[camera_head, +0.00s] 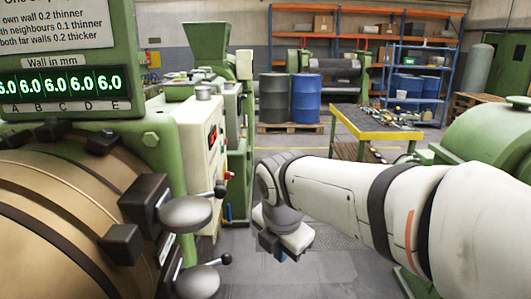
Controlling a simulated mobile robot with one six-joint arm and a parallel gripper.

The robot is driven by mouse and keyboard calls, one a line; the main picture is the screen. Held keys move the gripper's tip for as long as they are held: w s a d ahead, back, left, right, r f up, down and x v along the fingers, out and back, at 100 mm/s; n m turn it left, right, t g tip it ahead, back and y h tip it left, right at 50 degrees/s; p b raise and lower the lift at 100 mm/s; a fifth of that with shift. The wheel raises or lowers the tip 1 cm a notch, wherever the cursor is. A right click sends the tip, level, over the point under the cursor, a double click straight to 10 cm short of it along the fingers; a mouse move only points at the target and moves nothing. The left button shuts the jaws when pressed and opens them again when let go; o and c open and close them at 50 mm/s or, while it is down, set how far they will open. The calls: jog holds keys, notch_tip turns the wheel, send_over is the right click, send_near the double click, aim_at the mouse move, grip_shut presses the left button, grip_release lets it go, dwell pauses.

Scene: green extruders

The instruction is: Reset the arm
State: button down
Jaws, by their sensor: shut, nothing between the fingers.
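My white arm (345,200) reaches in from the right edge and bends down at a grey and white joint (270,185) near the middle of the view. My gripper (277,246) is at its lower end, pointing down over the grey floor. It is small and partly dark in the picture; it is shut and empty. It appears to hang free, to the right of the green machine and its knobs.
A green extruder with a bronze barrel (65,210), black blocks and round metal knobs (186,214) fills the left. Its display (62,84) reads 6.0 in all columns. A yellow-edged workbench (376,133) with tools stands behind my arm. Drums (306,97) stand farther back.

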jog(key=s+d+f+m, duration=0.3)
jog(key=s+d+m, duration=0.2)
jog(key=m, duration=0.8)
jog(key=s+d+f+m, duration=0.2)
jog(key=s+d+m, duration=0.4)
jog(key=m, duration=0.8)
jog(key=shift+s+d+f, duration=0.15)
jog(key=shift+d+f, duration=0.25)
jog(key=shift+d, duration=0.4)
